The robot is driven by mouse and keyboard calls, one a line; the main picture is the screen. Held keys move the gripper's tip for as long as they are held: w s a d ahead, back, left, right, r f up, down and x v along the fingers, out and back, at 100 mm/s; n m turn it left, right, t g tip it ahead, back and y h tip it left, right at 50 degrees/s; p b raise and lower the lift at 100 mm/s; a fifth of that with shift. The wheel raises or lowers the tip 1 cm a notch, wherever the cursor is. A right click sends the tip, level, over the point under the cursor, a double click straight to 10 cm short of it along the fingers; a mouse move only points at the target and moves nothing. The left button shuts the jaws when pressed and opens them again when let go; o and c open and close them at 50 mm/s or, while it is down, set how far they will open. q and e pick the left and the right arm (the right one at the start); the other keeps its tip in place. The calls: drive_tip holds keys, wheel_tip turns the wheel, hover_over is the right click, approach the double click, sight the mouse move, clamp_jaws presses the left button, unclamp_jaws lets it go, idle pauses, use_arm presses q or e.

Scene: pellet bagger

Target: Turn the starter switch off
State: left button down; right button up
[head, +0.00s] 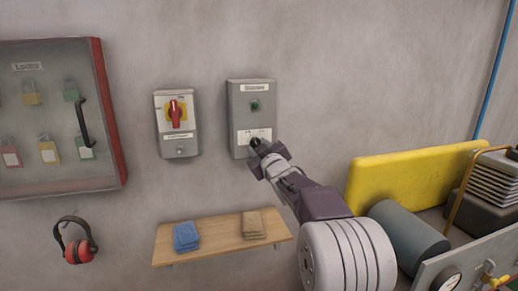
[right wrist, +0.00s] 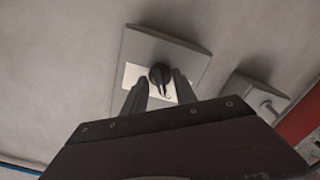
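The switch's pointer position is hard to read. My left gripper is out of view.
A grey box with a red rotary handle (head: 175,113) on yellow hangs to the left. A padlock cabinet (head: 100,110) is further left. A wooden shelf (head: 205,242) with blue and tan cloths is below. A yellow machine part (head: 405,180) stands at right.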

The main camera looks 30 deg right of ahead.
drive_tip(key=v, duration=0.9)
drive_tip(key=shift+a, duration=0.1)
idle(0.3)
